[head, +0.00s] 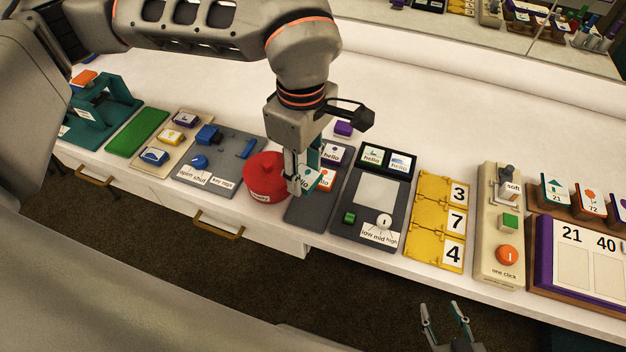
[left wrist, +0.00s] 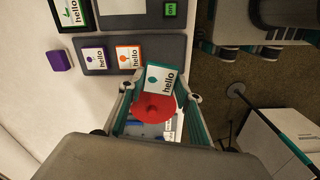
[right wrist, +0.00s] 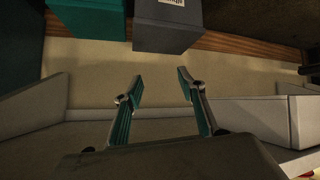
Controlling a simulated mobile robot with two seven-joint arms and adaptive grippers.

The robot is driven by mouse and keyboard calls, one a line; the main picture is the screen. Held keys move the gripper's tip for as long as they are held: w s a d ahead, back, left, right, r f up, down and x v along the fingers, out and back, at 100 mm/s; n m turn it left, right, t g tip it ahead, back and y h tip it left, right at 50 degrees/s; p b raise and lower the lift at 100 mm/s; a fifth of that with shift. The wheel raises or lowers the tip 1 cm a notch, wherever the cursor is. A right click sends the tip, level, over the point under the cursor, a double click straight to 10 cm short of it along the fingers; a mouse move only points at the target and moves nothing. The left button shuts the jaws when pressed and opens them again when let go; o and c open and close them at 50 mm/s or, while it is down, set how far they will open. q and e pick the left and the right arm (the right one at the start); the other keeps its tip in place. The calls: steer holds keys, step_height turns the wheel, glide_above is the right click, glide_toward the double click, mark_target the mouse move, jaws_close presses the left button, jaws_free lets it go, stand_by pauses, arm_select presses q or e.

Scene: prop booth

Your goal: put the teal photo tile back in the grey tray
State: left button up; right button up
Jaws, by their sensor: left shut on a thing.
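The teal photo tile (head: 307,182), white-faced with "hello" on it, is held in my left gripper (head: 297,188). In the left wrist view the tile (left wrist: 163,80) sits tilted between the fingertips. The grey tray (head: 303,214) is under and beside the gripper, with a purple tile (head: 331,154) and an orange tile (head: 325,180) at its far part. In the left wrist view the tray (left wrist: 166,47) shows bare grey beside the orange tile. Whether the held tile touches the tray cannot be told. My right gripper (head: 442,305) is open and empty, in front of the counter.
A red round pot (head: 265,178) stands close to the left of the tray. A dark grey device (head: 366,228) with two hello pictures is close on the right. A purple block (head: 344,128) lies behind the tray. The counter behind is mostly clear.

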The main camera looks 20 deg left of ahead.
mark_target(310, 183)
arm_select(q)
steer(key=n, duration=0.1)
steer(key=d+f+n, duration=0.1)
steer(key=shift+s+d+f+n+b, duration=0.2)
steer(key=shift+s+d+n+b, duration=0.1)
steer(key=shift+s+b, duration=0.1)
steer(key=shift+f+b, duration=0.3)
steer(key=shift+f, duration=0.25)
step_height(310, 183, down, 2)
steer(key=shift+f+b, duration=0.15)
steer(key=shift+b, duration=0.45)
steer(key=shift+f, duration=0.35)
steer(key=shift+f+b, duration=0.35)
steer(key=shift+b, duration=0.05)
steer(key=shift+f, duration=0.4)
steer(key=o, duration=1.2)
steer(key=shift+c, duration=0.2)
arm_select(e)
steer(key=f, duration=0.2)
steer(key=shift+s+a+f, duration=0.2)
steer(key=shift+s+f, duration=0.1)
steer(key=shift+f, duration=0.05)
